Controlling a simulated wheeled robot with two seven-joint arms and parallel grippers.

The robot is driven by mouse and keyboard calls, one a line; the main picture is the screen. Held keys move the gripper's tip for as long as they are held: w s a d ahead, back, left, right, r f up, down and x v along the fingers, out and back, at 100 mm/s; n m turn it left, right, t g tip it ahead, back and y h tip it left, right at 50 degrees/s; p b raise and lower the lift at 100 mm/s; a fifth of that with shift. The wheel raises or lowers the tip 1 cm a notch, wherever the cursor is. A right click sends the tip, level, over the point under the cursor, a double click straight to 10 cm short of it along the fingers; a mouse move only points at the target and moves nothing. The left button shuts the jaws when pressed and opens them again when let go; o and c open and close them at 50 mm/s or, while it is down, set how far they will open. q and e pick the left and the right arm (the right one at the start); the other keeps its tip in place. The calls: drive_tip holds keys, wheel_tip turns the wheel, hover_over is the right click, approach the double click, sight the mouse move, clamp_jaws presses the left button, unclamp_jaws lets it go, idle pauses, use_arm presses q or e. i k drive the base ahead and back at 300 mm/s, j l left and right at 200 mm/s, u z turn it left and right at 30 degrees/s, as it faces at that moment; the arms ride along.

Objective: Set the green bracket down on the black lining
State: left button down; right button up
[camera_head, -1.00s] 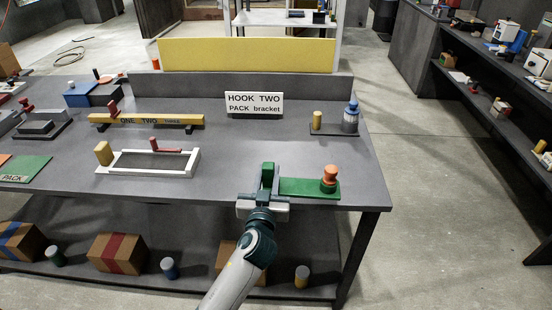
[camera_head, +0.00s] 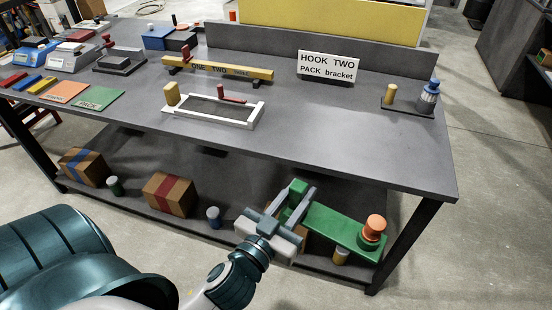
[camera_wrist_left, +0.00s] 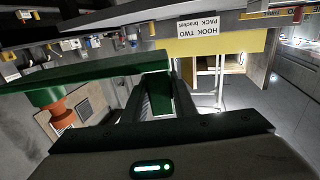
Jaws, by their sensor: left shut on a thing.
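The green bracket (camera_head: 335,226) is a long flat bar with a raised green block at one end and an orange knob (camera_head: 375,227) at the other. My left gripper (camera_head: 291,212) is shut on the block end and holds the bracket in the air, in front of the table's front edge. The left wrist view shows the green bar (camera_wrist_left: 90,72) reaching left from the fingers. On the table, a white frame (camera_head: 240,124) surrounds a dark panel (camera_head: 212,109), likely the black lining. My right gripper is not seen.
A sign (camera_head: 327,67) stands at the back. The grey tabletop (camera_head: 340,140) right of the frame is clear. Boxes stand on the lower shelf.

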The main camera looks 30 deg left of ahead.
sight(222, 112)
drive_tip(key=u, duration=1.5)
drive_tip(key=k+j, duration=0.05)
